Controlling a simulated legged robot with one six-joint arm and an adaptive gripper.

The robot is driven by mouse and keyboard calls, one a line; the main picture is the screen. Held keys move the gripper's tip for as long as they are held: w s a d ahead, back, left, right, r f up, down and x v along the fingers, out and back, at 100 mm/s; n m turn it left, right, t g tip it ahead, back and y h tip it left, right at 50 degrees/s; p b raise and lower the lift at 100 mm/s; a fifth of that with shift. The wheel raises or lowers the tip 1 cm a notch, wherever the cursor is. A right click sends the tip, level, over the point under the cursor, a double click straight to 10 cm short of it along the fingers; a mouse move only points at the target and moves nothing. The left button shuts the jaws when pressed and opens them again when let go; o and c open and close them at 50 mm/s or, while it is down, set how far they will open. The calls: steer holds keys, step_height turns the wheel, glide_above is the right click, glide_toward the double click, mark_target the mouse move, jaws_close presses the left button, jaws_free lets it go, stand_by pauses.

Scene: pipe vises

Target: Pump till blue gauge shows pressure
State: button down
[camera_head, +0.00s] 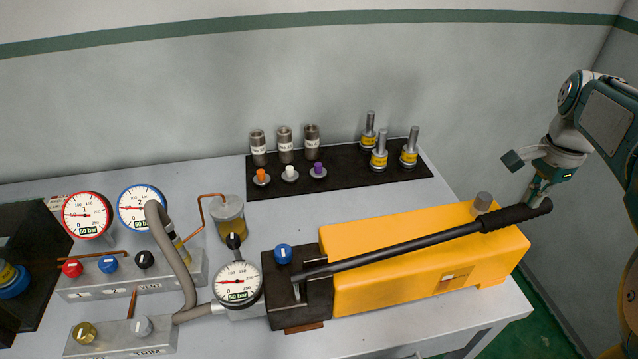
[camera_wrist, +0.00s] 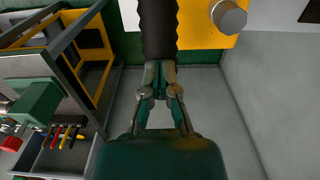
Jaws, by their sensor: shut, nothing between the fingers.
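The blue-rimmed gauge (camera_head: 143,208), marked 2, stands at the left of the bench; its needle points left, at the low end of the dial, exact reading too small to tell. The yellow hand pump (camera_head: 410,275) lies on the bench with its long black handle (camera_head: 400,245) low along its top, rising slightly to the right. My gripper (camera_head: 536,200) is at the handle's right end, fingers shut. In the wrist view, my gripper (camera_wrist: 160,75) has its fingertips at the end of the black grip (camera_wrist: 158,30); whether they touch it I cannot tell.
A red-rimmed gauge (camera_head: 87,215) and a black-rimmed gauge (camera_head: 237,280) also point low. A valve block (camera_head: 130,275) carries red, blue and black knobs. A blue knob (camera_head: 283,254) sits on the pump head. A black mat (camera_head: 345,170) holds several fittings behind the pump.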

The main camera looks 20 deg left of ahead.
step_height(320, 180, up, 9)
steer(key=s+a, duration=0.1)
steer(key=a, duration=0.1)
steer(key=shift+s, duration=0.15)
steer(key=shift+f, duration=0.15)
stand_by(0.5)
steer(key=shift+w+d+f, duration=0.15)
steer(key=shift+d+f, duration=0.1)
steer(key=shift+f, duration=0.7)
steer(key=shift+w+d+f, duration=0.15)
steer(key=shift+d+f, duration=0.05)
steer(key=shift+f, duration=0.7)
steer(key=shift+w+d+f, duration=0.15)
steer(key=shift+d+f, duration=0.1)
steer(key=shift+f, duration=0.7)
